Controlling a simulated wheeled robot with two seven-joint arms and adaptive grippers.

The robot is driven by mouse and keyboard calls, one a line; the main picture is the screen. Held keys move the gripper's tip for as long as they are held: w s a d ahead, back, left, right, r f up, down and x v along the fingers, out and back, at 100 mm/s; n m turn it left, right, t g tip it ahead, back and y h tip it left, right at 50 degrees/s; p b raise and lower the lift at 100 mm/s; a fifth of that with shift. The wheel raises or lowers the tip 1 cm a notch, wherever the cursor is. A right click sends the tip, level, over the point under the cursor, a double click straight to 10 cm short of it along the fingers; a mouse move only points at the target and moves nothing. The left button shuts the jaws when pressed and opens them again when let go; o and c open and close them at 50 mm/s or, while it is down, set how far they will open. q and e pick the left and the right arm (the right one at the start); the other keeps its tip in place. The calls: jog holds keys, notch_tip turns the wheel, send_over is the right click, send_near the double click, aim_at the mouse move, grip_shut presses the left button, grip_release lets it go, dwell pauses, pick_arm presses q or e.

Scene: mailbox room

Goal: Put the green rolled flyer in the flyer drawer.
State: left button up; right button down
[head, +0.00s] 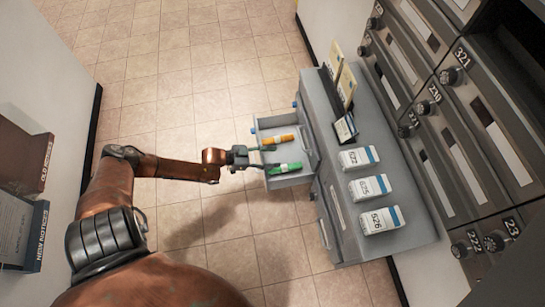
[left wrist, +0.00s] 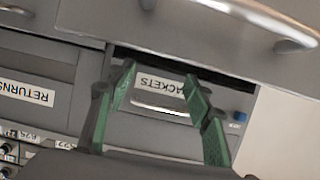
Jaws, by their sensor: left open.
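A green rolled flyer (head: 285,168) with a pale band lies in an open grey drawer (head: 291,182) in the head view. An orange roll (head: 278,140) lies beside it in the same drawer. My left gripper (head: 264,157) is open at the drawer's outer edge, close to both rolls. I cannot tell whether it touches the drawer. My right gripper is not in view.
The grey cabinet (head: 318,103) carries white numbered boxes (head: 367,187) and upright cards. Locked mailboxes (head: 490,110) stand to the right. A "RETURNS" front (left wrist: 28,94) shows in the left wrist view. Tiled floor (head: 190,70) is clear beyond the arm; a wall with notices stands left.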

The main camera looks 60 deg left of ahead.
pick_arm(q)
jog(key=v, duration=1.1)
jog(key=shift+s, duration=0.35)
jog(key=shift+a, duration=0.15)
